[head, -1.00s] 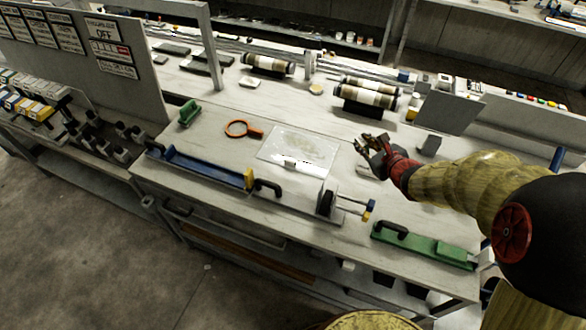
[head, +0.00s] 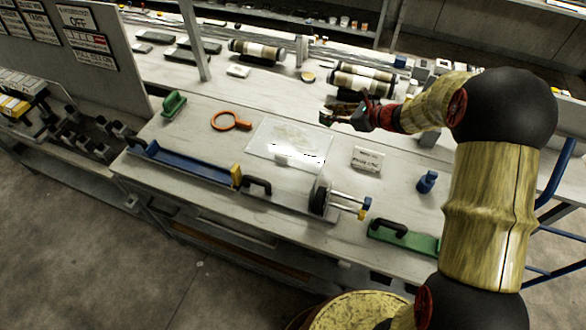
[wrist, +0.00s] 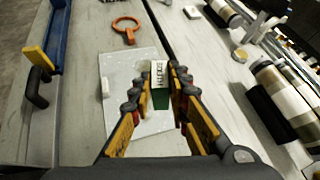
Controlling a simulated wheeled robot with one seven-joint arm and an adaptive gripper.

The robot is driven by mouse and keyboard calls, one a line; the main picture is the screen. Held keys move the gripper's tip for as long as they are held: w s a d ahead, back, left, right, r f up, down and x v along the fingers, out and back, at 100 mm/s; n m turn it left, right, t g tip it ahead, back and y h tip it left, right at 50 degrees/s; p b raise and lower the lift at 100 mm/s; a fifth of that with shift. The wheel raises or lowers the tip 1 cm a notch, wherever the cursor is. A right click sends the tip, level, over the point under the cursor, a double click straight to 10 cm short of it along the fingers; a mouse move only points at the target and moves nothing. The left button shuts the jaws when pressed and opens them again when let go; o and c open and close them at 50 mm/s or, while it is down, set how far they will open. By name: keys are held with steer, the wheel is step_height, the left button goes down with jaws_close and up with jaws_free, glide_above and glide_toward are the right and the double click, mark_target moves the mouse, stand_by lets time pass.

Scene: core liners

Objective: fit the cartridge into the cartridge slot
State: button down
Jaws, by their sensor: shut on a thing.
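My gripper (head: 342,113) is above the bench, just beyond the right edge of the clear sheet. In the wrist view my gripper (wrist: 160,82) is shut on a small block with a white, dark-marked face and a green part below, which I take as the cartridge (wrist: 159,76). It is held between the fingertips, over the sheet in that view. In the head view the cartridge is too small and dark to make out. I cannot clearly pick out the cartridge slot in either view.
On the bench are a clear sheet (head: 270,141), an orange magnifier (head: 240,126), a blue trough (head: 190,166), a knobbed device (head: 320,195), a label plate (head: 367,159), a blue bottle (head: 427,182) and a green handled tool (head: 415,241). Striped cores (head: 255,50) lie behind. Bare bench shows around the plate.

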steer(key=shift+w+n+g+y+p, duration=0.6)
steer(key=shift+g+y, duration=0.1)
steer(key=shift+g, duration=0.2)
steer(key=shift+d+f+n+g+y+p, duration=0.4)
steer(key=shift+f+g+p, duration=0.05)
steer(key=shift+g, duration=0.35)
steer(key=shift+s+f, duration=0.15)
steer(key=s+a+f+b, duration=0.1)
steer(key=s+a+f, duration=0.1)
steer(key=s+f, duration=0.2)
steer(key=s+a+f, duration=0.2)
steer(key=s+f, duration=0.2)
steer(key=s+a+f+b, duration=0.1)
steer(key=s+a+f, duration=0.1)
steer(key=s+f, duration=0.2)
steer(key=shift+s+a+f+b, duration=0.1)
steer(key=shift+s+a+b, duration=0.05)
steer(key=shift+s+b, duration=0.15)
steer(key=shift+w+f, duration=0.1)
steer(key=shift+f, duration=0.25)
